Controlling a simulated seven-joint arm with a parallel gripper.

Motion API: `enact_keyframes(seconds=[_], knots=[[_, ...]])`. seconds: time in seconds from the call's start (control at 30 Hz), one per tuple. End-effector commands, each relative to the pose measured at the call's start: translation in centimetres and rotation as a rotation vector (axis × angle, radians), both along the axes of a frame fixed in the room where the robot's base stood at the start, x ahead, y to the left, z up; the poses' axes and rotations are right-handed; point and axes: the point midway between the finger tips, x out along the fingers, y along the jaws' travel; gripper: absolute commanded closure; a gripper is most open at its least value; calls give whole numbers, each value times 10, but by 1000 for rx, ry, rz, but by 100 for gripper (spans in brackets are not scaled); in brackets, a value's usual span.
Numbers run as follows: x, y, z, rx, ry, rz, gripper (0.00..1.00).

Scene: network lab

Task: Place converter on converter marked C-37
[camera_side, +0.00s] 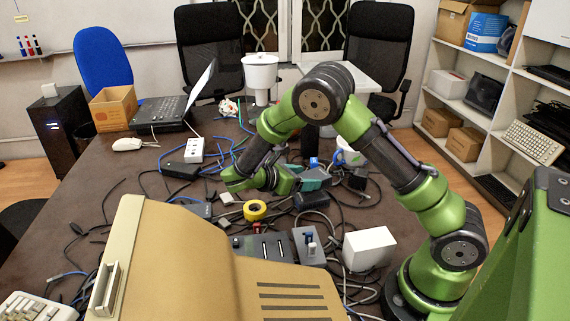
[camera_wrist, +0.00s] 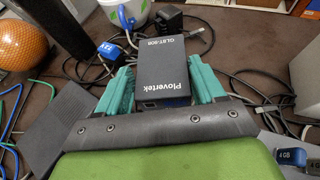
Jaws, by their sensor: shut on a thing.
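My gripper (camera_side: 312,178) has teal fingers and hangs low over the cluttered middle of the table. A black box (camera_side: 311,199) lies on the table just below the gripper in the side view.
Loose cables surround the gripper. A yellow tape roll (camera_side: 255,210), white box (camera_side: 369,248) and beige case (camera_side: 200,265) stand nearer the side camera.

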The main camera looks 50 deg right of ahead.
Motion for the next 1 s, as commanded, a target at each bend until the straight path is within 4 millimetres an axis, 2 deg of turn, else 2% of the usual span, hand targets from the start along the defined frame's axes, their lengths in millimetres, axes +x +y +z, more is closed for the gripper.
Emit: enact_keyframes(seconds=[0.1, 0.2, 0.53, 0.57, 0.6, 0.73, 1.0], knots=[[0, -1, -19, 0, 5, 0, 78], [0, 0, -29, 0, 2, 0, 78], [0, 0, -31, -1, 0, 0, 78], [0, 0, -32, 0, 0, 0, 30], [0, 0, -32, 0, 0, 0, 24], [0, 0, -32, 0, 0, 0, 6], [0, 0, -31, 1, 0, 0, 6]])
